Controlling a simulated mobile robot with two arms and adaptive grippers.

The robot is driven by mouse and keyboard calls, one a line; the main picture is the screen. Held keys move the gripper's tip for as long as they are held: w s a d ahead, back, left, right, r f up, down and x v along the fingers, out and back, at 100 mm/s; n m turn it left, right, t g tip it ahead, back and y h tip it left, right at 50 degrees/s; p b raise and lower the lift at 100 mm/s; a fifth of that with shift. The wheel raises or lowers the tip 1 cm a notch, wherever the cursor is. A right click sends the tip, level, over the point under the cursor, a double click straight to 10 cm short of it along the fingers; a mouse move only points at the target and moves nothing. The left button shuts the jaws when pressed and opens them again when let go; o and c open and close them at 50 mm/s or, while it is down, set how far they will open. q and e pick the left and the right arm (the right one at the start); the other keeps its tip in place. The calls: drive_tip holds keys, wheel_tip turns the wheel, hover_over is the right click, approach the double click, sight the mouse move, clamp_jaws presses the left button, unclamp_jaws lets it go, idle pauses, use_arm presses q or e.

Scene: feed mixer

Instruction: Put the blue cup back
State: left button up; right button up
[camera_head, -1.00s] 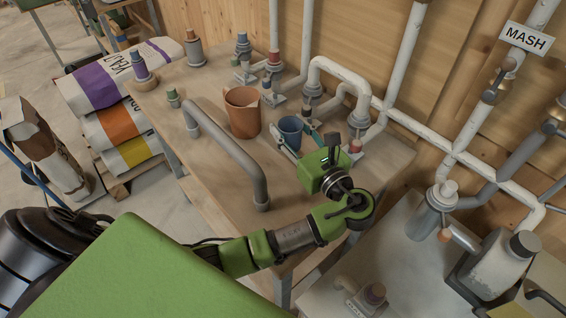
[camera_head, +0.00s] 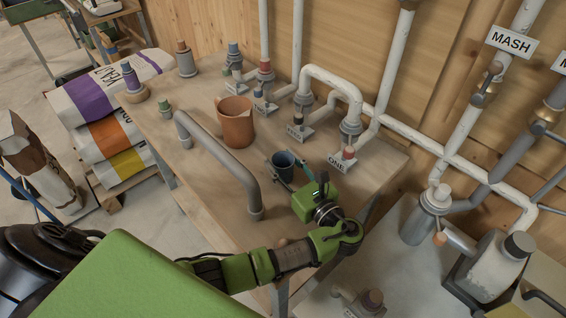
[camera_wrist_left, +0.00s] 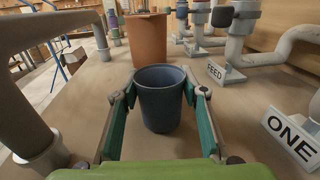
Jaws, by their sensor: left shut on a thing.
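The blue cup (camera_head: 283,164) is upright over the front right part of the wooden workbench (camera_head: 205,190). My left gripper (camera_head: 290,172) is shut on it, with one finger on each side. In the left wrist view the cup (camera_wrist_left: 160,100) stands between the green finger pads of the gripper (camera_wrist_left: 160,90), its open rim facing up. I cannot tell whether its base touches the bench. My right gripper is not in view.
An orange-brown jug (camera_head: 235,124) stands behind the cup. A grey pipe handle (camera_head: 215,150) arches to its left. White pipes with the "ONE" sign (camera_head: 337,163) and the "FEED" sign (camera_wrist_left: 216,71) stand at the right. Bare bench lies between handle and cup.

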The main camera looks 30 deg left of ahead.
sight(289, 171)
use_arm(q)
drive_tip(key=shift+f, duration=0.1)
drive_tip(key=o, duration=1.2)
drive_tip(key=shift+c, duration=0.2)
drive_tip(key=b+v, duration=0.1)
drive_tip(key=v, duration=0.6)
drive_tip(key=shift+s+d, duration=0.15)
drive_tip(key=shift+d, duration=0.1)
